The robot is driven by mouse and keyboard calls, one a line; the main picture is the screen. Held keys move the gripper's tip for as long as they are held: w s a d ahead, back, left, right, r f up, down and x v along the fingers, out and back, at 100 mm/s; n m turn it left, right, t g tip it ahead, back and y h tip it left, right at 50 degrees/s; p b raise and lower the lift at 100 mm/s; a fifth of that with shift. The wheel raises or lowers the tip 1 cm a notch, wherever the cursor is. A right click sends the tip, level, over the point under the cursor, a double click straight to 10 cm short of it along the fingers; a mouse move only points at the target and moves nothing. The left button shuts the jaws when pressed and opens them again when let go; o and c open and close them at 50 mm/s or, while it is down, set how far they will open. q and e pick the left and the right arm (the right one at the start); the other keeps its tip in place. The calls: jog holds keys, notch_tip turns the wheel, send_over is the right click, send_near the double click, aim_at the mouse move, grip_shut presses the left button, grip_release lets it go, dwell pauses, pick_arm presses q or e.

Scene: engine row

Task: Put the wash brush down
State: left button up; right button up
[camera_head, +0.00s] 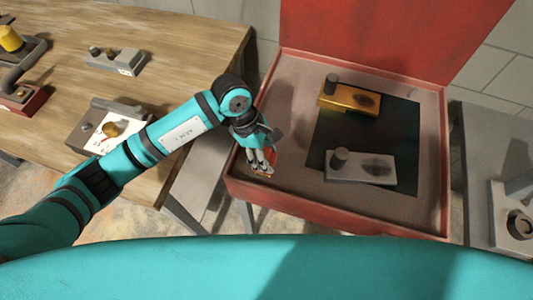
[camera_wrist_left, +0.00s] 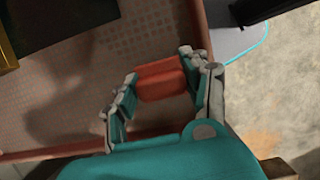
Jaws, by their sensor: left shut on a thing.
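My left gripper (camera_head: 260,160) is over the left edge of the open red bin (camera_head: 340,222). It is shut on a small orange-red block, which I take for the wash brush (camera_head: 264,172). In the left wrist view the block (camera_wrist_left: 162,82) sits between the two fingers of the gripper (camera_wrist_left: 160,72), above the bin's speckled floor near its red wall. Whether the brush touches the floor I cannot tell. Any bristles are hidden. My right gripper is not in view.
Inside the bin, a gold part (camera_head: 349,97) and a grey part (camera_head: 361,167) sit on a dark mat (camera_head: 325,125). Bare floor lies left of the mat. A wooden table (camera_head: 185,50) with several parts stands left. A grey surface (camera_head: 482,135) stands right.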

pick_arm(q)
jog(key=shift+f+p, duration=0.3)
jog(key=shift+f, duration=0.6)
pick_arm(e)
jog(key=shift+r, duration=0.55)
pick_arm(q)
jog(key=shift+f+b, duration=0.15)
jog(key=shift+b, duration=0.15)
jog(key=o, duration=1.1)
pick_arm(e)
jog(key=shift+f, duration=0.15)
